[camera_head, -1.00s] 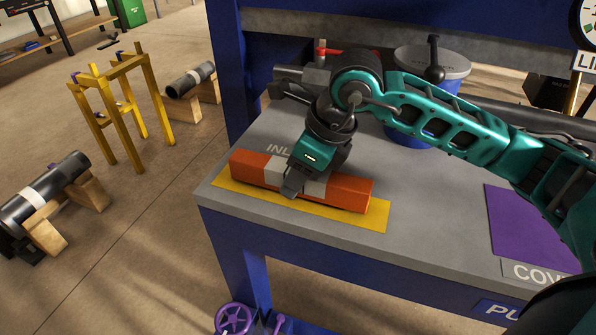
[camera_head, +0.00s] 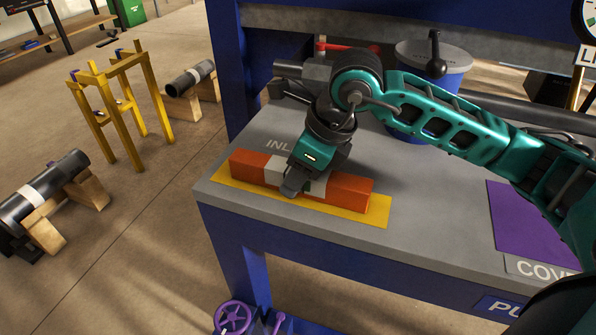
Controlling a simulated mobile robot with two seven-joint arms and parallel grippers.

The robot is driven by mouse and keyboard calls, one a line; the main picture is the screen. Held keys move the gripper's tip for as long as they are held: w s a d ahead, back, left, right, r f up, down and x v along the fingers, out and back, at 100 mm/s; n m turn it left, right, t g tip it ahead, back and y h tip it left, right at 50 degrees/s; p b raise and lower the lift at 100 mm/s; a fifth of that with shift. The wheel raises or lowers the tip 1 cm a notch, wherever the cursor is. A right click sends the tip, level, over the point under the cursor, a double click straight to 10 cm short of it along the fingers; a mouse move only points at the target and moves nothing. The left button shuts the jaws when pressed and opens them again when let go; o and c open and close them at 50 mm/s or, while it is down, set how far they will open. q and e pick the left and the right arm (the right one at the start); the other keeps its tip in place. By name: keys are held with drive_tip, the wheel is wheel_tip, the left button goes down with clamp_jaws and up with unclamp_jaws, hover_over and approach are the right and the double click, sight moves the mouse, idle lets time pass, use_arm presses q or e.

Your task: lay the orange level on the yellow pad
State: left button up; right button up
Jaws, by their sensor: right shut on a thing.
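The orange level (camera_head: 345,192), a long bar with a pale grey middle section, is over the yellow pad (camera_head: 372,213) at the front left of the grey bench top. The pad's yellow shows along the level's front side and at both ends. The level lies along the pad and appears to rest on it. My right gripper (camera_head: 294,188) points down and is shut on the level's pale middle. The gripper hides part of that middle. My left gripper is not in view.
A blue drum with a grey lid (camera_head: 432,62) stands at the back of the bench (camera_head: 420,240). A purple pad (camera_head: 530,225) lies at the right. Yellow stands (camera_head: 120,100) and pipes on wooden blocks (camera_head: 50,190) are on the floor at left.

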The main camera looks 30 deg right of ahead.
drive_tip(key=o, duration=1.3)
drive_tip(key=p+v, duration=0.2)
drive_tip(key=v, duration=0.9)
drive_tip(key=shift+r, duration=0.25)
drive_tip(key=shift+p+v, duration=0.35)
drive_tip(key=shift+v, duration=0.4)
drive_tip(key=shift+s, duration=0.1)
